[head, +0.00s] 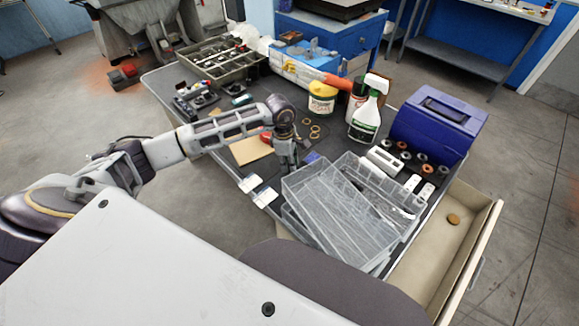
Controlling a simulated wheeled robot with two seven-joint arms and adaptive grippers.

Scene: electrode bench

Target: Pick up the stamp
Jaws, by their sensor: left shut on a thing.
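My left gripper (289,160) points down over the bench (232,118), just behind the clear plastic trays. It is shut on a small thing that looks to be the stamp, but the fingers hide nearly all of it. I cannot tell whether it still touches the bench top. My right gripper is not in view.
Clear plastic trays (340,215) stand close at the front right of the gripper. A tan pad (250,150), rubber bands (314,130), a yellow-lidded tub (322,100), a spray bottle (366,118) and a blue case (437,125) lie around. A drawer (440,262) stands open at right.

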